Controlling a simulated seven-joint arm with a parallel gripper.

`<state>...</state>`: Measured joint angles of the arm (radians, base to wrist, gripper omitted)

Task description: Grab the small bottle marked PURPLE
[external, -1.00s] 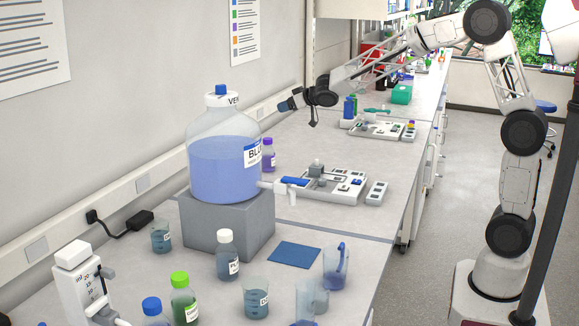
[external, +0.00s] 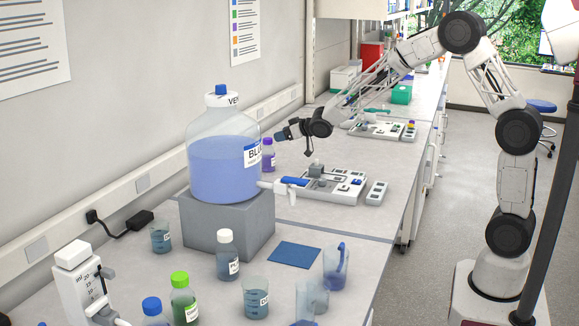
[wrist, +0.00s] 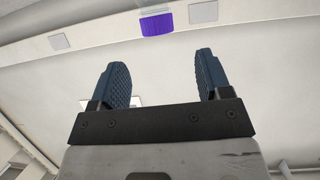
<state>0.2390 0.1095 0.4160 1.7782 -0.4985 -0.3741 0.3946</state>
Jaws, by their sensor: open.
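The small bottle with the purple cap (external: 268,154) stands on the bench, just right of the large BLUE carboy in the external view. It has purple contents and a white label too small to read. In the wrist view its purple cap (wrist: 157,25) shows at the top, beyond the fingertips and between their lines. My gripper (external: 282,134) is beside and slightly above the bottle in the external view. In the wrist view my gripper (wrist: 163,75) has its two dark blue fingers wide apart with nothing between them.
The large blue carboy (external: 224,165) stands on a grey block (external: 228,225) close to the bottle. A tray of parts (external: 325,183) lies to its right. The wall with its socket rail (external: 150,172) runs close behind. Several bottles and beakers stand in front.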

